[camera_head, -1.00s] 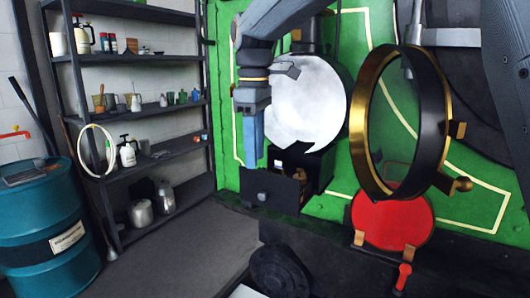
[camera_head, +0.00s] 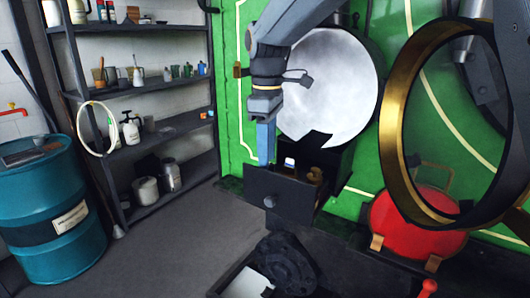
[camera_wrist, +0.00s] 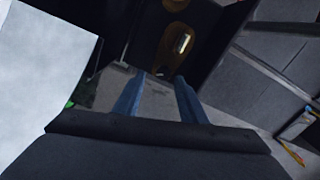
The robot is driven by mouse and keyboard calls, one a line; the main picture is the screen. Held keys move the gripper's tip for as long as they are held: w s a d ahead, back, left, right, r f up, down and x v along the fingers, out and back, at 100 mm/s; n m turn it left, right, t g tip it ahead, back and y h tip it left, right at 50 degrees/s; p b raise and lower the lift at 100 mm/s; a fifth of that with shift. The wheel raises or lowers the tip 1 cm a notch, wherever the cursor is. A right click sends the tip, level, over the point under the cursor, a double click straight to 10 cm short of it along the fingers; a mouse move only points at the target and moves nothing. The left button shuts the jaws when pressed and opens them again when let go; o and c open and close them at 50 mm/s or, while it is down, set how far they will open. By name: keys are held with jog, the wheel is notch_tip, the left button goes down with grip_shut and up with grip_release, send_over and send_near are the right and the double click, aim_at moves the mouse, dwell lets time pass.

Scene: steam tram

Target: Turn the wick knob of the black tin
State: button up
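The black tin (camera_head: 283,196) sits pulled forward below the round white reflector (camera_head: 327,88) of a lamp. A small grey round knob (camera_head: 269,201) is on its front face. A brass part (camera_head: 314,175) shows in or behind its open top; in the wrist view a brass plate (camera_wrist: 168,38) with a pale slot lies ahead of the fingers. My gripper (camera_head: 266,148) points down at the tin's back left edge, above the knob's level. In the wrist view its two blue fingers (camera_wrist: 158,98) are apart with nothing between them. Whether they touch the tin is unclear.
A gold-rimmed round glass door (camera_head: 395,130) stands open at the right, before a red round lamp part (camera_head: 400,225). A dark round object (camera_head: 285,262) lies below the tin. Shelves (camera_head: 150,130) and a teal drum (camera_head: 45,215) stand left. The floor between is clear.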

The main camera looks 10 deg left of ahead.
jog(key=shift+a+f, duration=0.15)
jog(key=shift+f, duration=0.3)
jog(key=shift+s+d, duration=0.3)
jog(key=shift+d, duration=0.4)
jog(key=shift+a, duration=0.15)
jog(key=shift+w+a+f, duration=0.15)
jog(key=shift+w+a, duration=0.05)
jog(key=shift+a, duration=0.1)
jog(key=c, duration=0.7)
jog(key=shift+s+d, duration=0.1)
jog(key=shift+d, duration=0.15)
grip_shut()
